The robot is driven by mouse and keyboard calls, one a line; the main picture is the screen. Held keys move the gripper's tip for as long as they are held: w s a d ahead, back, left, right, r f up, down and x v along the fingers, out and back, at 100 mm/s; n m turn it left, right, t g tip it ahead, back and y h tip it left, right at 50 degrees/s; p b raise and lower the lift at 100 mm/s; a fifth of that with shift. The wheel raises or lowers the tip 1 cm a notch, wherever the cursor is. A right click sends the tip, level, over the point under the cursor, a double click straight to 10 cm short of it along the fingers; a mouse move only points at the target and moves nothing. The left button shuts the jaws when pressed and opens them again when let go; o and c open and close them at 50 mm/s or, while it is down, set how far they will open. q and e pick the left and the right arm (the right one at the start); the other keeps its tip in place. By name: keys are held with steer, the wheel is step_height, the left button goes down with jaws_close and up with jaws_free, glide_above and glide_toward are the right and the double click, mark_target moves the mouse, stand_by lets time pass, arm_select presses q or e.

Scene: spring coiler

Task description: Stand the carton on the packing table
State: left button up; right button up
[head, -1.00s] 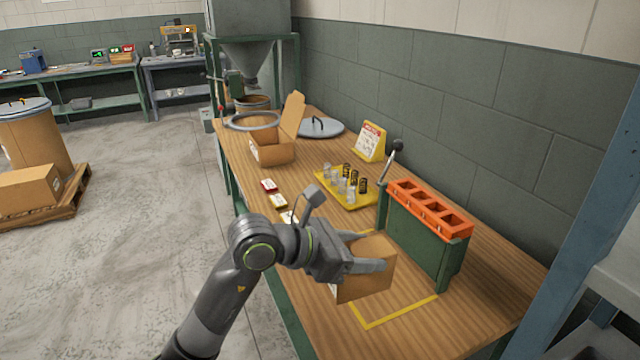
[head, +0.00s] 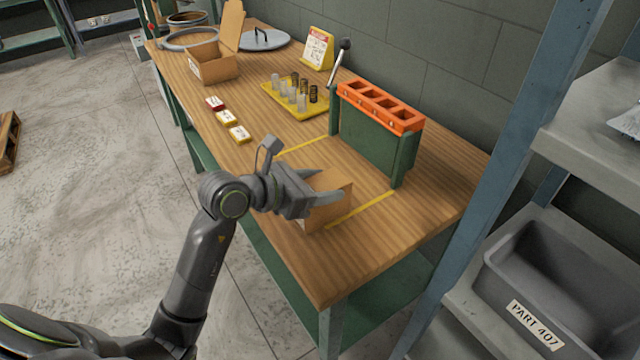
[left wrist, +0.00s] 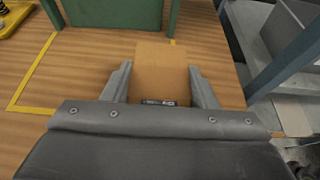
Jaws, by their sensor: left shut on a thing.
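The brown carton (head: 334,204) is between the fingers of my left gripper (head: 325,197), over the yellow-taped area at the front of the packing table (head: 290,255). The gripper is shut on it. In the left wrist view the carton (left wrist: 162,70) shows between both fingers (left wrist: 160,88), with a dark label at its near edge. I cannot tell whether its base touches the table. Part of the carton is hidden behind the gripper in the head view. My right gripper is not in view.
A green stand with an orange slotted top (head: 380,105) and a lever is just behind the carton. A yellow tray (head: 285,105) of springs, small boxes (head: 240,133) and an open carton (head: 212,68) lie farther left. A shelf with a grey bin (head: 560,285) stands right.

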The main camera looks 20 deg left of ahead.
arm_select(q)
steer(key=shift+f, duration=0.15)
steer(key=o, duration=1.4)
steer(key=shift+s+a, duration=0.2)
steer(key=shift+s, duration=0.05)
steer(key=shift+v, duration=5.75)
